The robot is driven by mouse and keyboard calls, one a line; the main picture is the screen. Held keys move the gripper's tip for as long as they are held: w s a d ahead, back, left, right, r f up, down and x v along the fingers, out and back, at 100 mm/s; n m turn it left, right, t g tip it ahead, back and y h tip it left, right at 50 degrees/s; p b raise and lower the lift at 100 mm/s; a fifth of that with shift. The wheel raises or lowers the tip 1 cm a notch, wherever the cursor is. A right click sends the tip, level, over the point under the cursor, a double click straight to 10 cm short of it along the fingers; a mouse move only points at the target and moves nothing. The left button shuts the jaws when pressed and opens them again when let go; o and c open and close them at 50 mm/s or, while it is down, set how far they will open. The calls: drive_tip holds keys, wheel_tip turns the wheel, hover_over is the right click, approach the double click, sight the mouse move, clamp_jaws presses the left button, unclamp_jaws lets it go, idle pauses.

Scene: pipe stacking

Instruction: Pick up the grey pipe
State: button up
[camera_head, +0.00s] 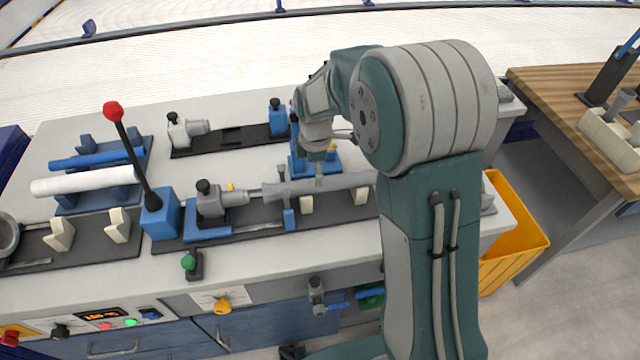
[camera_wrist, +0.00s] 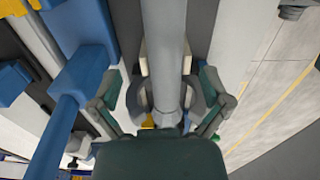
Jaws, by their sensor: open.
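The grey pipe (camera_head: 342,182) lies horizontally along the front fixture on the bench, resting over pale supports (camera_head: 306,204). Its right end is hidden behind my arm. In the wrist view the grey pipe (camera_wrist: 165,40) runs down the middle of the picture. My gripper (camera_head: 319,178) points down at the pipe from above. In the wrist view my gripper (camera_wrist: 162,98) is open, with one green-grey finger on each side of the pipe. A visible gap remains between the fingers; firm contact cannot be told.
A white pipe (camera_head: 88,181) and a blue pipe (camera_head: 97,158) lie on a rack at the left. A red-knobbed lever (camera_head: 113,112) stands up left of the fixture. A grey clamp (camera_head: 212,199) sits at the pipe's left end. A yellow bin (camera_head: 515,235) stands right of the bench.

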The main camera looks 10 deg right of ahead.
drive_tip(key=f, duration=0.5)
drive_tip(key=shift+s+d, duration=0.2)
drive_tip(key=shift+d, duration=0.05)
drive_tip(key=shift+r, duration=0.1)
drive_tip(key=c, duration=1.3)
